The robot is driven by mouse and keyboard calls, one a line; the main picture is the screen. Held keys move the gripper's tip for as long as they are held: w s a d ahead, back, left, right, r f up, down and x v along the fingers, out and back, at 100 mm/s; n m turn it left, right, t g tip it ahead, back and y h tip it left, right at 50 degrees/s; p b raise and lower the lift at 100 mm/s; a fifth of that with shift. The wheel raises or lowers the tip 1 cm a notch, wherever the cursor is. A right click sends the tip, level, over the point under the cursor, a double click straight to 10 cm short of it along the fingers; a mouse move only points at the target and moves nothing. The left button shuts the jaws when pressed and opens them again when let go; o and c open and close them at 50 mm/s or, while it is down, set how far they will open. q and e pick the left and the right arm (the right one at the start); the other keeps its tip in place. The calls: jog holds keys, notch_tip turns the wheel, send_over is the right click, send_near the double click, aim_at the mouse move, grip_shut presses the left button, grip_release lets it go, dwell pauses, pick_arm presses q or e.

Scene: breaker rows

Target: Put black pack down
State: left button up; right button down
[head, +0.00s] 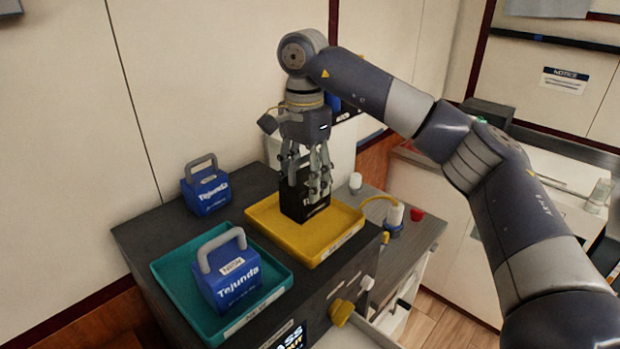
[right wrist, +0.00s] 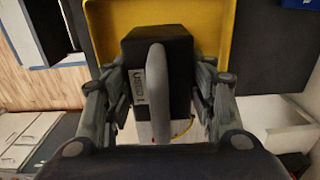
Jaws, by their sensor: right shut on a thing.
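I cannot tell whether the pack's base touches the tray floor. My left gripper is not in view.
A teal tray (head: 183,283) in front holds a blue Tejunda pack (head: 235,285) with a grey handle. Another blue pack (head: 207,194) stands at the back left of the dark bench. A yellow knob (head: 341,313) sticks out at the bench front. A red cap (head: 417,214) lies right.

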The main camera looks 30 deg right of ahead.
jog(key=shift+w+f+p, duration=0.15)
jog(key=shift+f+p, duration=0.35)
jog(key=shift+w+f+p, duration=0.15)
jog(key=shift+f+p, duration=0.3)
jog(key=shift+f, duration=0.65)
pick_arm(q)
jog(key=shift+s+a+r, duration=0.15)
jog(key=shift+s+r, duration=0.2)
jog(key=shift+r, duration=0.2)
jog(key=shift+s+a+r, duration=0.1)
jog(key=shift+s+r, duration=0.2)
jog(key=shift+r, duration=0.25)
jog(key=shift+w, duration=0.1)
pick_arm(e)
jog(key=shift+f, duration=0.15)
jog(key=c, duration=0.7)
grip_release()
jog(key=shift+s, duration=0.1)
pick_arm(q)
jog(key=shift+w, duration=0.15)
